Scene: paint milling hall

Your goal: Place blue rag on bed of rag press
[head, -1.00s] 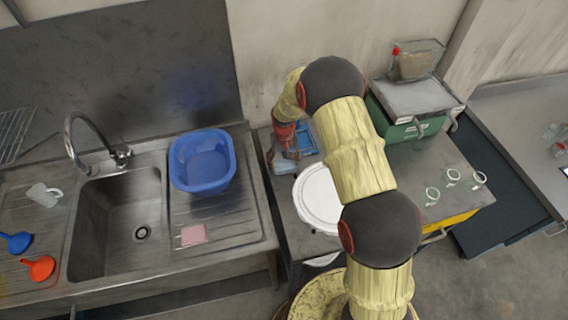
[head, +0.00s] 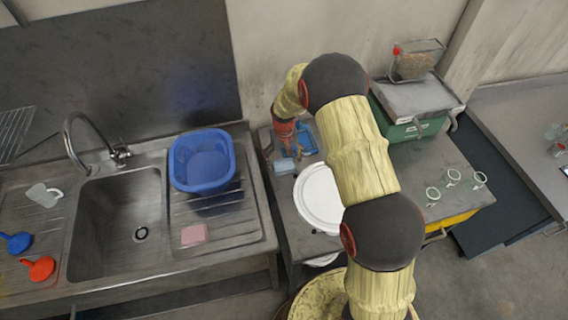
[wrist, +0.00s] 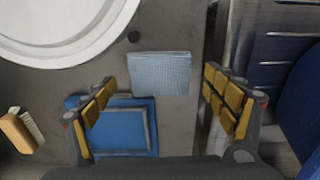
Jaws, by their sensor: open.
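The light blue rag (wrist: 160,73) lies flat on the grey worktop in the wrist view, against or slightly over the corner of a blue framed tray (wrist: 153,133). The rag also shows in the head view (head: 284,165), left of the white round lid. My gripper (wrist: 160,86) is open and empty, its yellow-padded fingers wide apart on either side of the rag's near side. The green unit with a grey top plate (head: 408,98) stands at the back right. I cannot tell for certain which thing is the rag press.
The white lid (head: 318,198) is close by. A wooden-handled brush (wrist: 17,133) lies left of the tray. The sink counter (head: 250,222), with a blue basin (head: 203,162) and pink cloth (head: 194,234), stands left, across a gap. Several glass cups lie at right.

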